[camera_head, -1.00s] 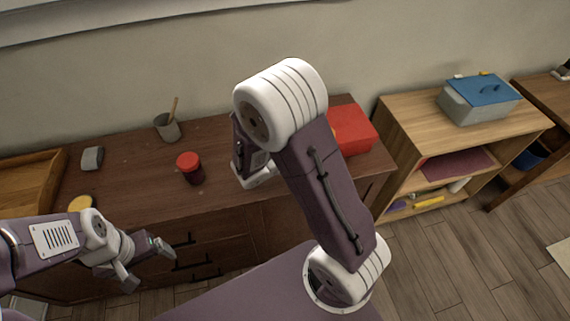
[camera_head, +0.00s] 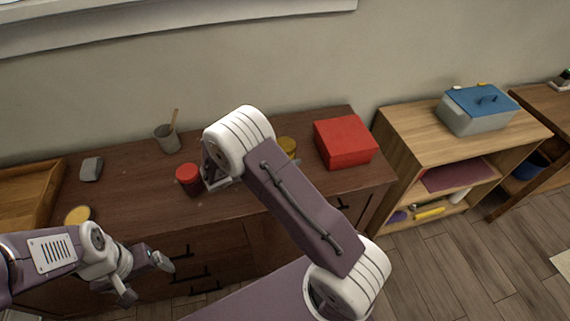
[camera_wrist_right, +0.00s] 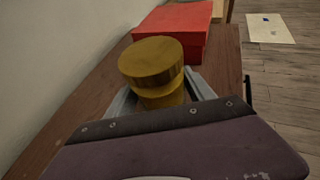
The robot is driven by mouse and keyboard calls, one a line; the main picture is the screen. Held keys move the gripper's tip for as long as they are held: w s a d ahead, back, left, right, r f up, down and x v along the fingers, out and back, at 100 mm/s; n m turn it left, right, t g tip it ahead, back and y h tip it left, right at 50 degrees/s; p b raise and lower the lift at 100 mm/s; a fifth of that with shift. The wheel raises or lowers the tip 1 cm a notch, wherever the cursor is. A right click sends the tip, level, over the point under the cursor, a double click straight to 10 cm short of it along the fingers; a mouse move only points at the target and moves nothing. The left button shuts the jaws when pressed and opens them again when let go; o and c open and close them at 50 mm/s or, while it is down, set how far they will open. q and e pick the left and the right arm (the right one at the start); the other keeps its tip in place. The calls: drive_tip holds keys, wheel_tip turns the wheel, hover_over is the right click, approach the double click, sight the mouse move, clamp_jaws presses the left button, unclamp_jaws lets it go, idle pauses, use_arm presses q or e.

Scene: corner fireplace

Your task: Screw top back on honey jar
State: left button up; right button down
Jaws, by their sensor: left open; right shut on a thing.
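The golden jar that I take for the honey jar (camera_wrist_right: 155,70) is between the grey fingers of my right gripper (camera_wrist_right: 160,100). It has a wider round top over a narrower body. A flat round golden disc, perhaps the lid (camera_head: 78,215), lies on the cabinet top at the left. My left gripper (camera_head: 145,277) is open and empty, in front of the cabinet and below the disc.
A red-topped jar (camera_head: 188,174) stands close left of my right wrist. A red box (camera_head: 344,141) is right of the honey jar. A grey cup (camera_head: 167,138), a grey block (camera_head: 91,169) and a wooden tray (camera_head: 28,190) are further left. Clear wood surrounds the disc's right side.

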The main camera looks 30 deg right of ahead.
wheel_tip(320, 180, down, 4)
idle(0.5)
drive_tip(key=shift+f+b, duration=0.1)
drive_tip(key=shift+b, duration=0.2)
drive_tip(key=shift+c, duration=1.8)
unclamp_jaws()
